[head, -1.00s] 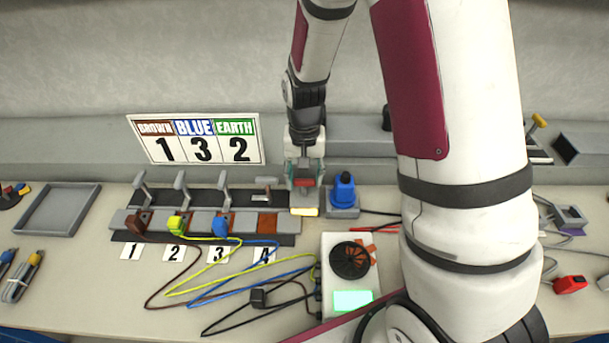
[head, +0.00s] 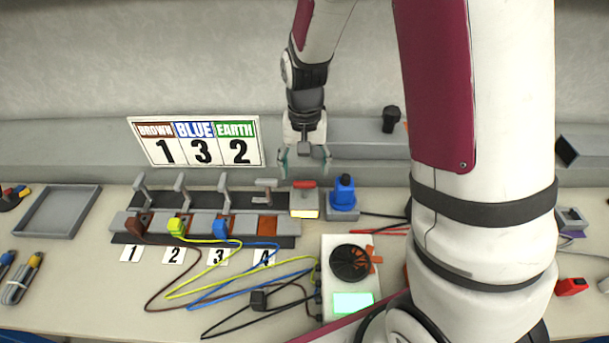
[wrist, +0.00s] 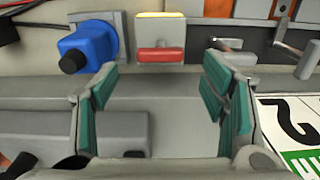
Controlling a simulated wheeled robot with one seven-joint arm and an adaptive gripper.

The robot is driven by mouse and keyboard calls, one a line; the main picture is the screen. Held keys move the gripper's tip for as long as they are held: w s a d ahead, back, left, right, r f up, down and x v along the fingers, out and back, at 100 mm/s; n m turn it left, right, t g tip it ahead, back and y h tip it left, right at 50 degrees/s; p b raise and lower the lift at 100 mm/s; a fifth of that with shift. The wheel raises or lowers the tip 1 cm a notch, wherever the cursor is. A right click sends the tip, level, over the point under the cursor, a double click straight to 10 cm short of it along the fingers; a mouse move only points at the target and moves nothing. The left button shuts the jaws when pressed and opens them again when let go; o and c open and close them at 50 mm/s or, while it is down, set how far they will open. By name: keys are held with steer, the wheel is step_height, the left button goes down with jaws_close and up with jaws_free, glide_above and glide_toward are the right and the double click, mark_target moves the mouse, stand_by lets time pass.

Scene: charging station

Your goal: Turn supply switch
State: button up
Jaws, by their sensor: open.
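The supply switch (head: 304,184) is a small grey box with a red handle and a lit yellow strip. It stands at the right end of the terminal row. In the wrist view its red handle (wrist: 160,54) shows top centre, beyond my fingertips. My gripper (head: 304,160) is open and empty, just behind and above the switch, apart from it. In the wrist view its green-padded fingers (wrist: 160,90) are spread wide with nothing between them.
A blue plug in a grey socket (head: 343,193) stands close to the right of the switch. Grey levers (head: 225,190) and brown, yellow and blue connectors are to the left. A number sign (head: 196,141) stands behind. A white box with a green screen (head: 352,302) is in front.

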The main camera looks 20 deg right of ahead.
mark_target(304, 182)
step_height(304, 182, up, 8)
steer(key=shift+f, duration=0.15)
stand_by(0.6)
steer(key=s+r+n+t, duration=0.2)
steer(key=s+r, duration=0.5)
steer(key=s, duration=0.3)
steer(key=s+r+n+t, duration=0.2)
steer(key=s+r, duration=0.5)
steer(key=s, duration=0.3)
steer(key=shift+s+r+n+t, duration=0.3)
steer(key=shift+s+r+t, duration=0.05)
steer(key=shift+r+t, duration=0.05)
stand_by(2.3)
steer(key=shift+s, duration=0.1)
